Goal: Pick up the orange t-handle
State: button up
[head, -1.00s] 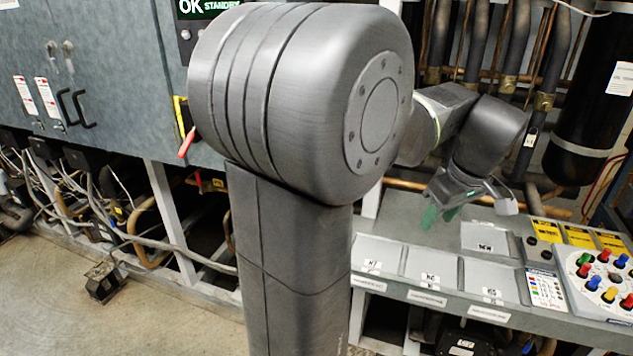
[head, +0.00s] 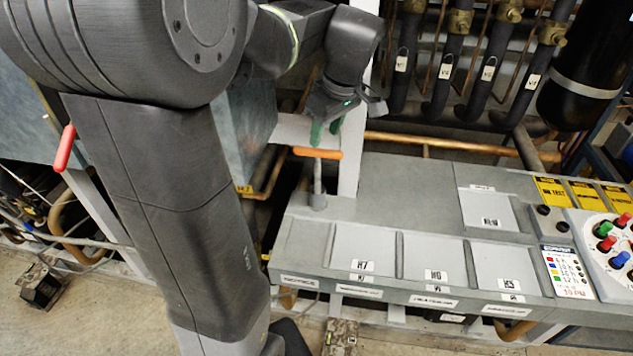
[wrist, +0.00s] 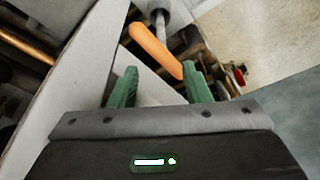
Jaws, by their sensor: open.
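The orange t-handle (head: 318,153) is a short orange bar on top of a grey upright stem, standing at the left end of the grey bench. My gripper (head: 325,132) hangs just above it in the head view, with green fingers pointing down. In the wrist view the orange t-handle (wrist: 156,50) lies slanted ahead of my gripper (wrist: 158,80), its near end close to the right green fingertip. The green fingers are apart with nothing between them. I cannot tell whether the right finger touches the bar.
The grey bench (head: 400,185) carries shallow trays and a panel of coloured buttons (head: 612,240) at right. A pale upright post (head: 355,150) stands right beside the handle. A copper pipe (head: 450,145) and dark pipes run behind. A red handle (head: 64,148) is at left.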

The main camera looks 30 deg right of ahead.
aim_at(320, 150)
jog(key=shift+b+x, duration=2.8)
jog(key=shift+x, duration=1.55)
jog(key=shift+r, duration=0.1)
grip_shut()
